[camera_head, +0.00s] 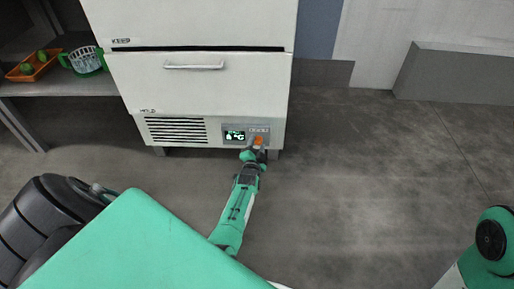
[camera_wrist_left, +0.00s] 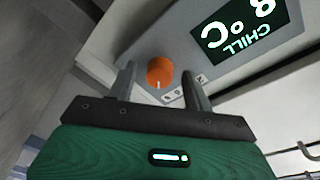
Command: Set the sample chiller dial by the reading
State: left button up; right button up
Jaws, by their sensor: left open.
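The orange dial (camera_head: 258,141) is on the grey control panel at the lower right of the white chiller (camera_head: 190,100). The green-lit display (camera_head: 235,135) is left of the dial. In the left wrist view the display (camera_wrist_left: 238,27) shows upside down and reads CHILL and 8 °C. My left gripper (camera_head: 255,153) is at the panel, open. In the left wrist view its two fingers stand either side of the dial (camera_wrist_left: 160,72), with visible gaps. The dial's white mark points toward the gripper body, near small panel labels (camera_wrist_left: 175,97). My right gripper is out of view.
A vent grille (camera_head: 177,130) is left of the panel. A drawer with a handle (camera_head: 193,66) is above. A shelf (camera_head: 65,84) at left holds an orange tray (camera_head: 35,72) and a green-handled basket (camera_head: 86,60). The floor (camera_head: 360,170) right of the chiller is clear.

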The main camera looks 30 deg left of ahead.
pick_arm(q)
jog(key=c, duration=1)
jog(key=shift+o, duration=0.2)
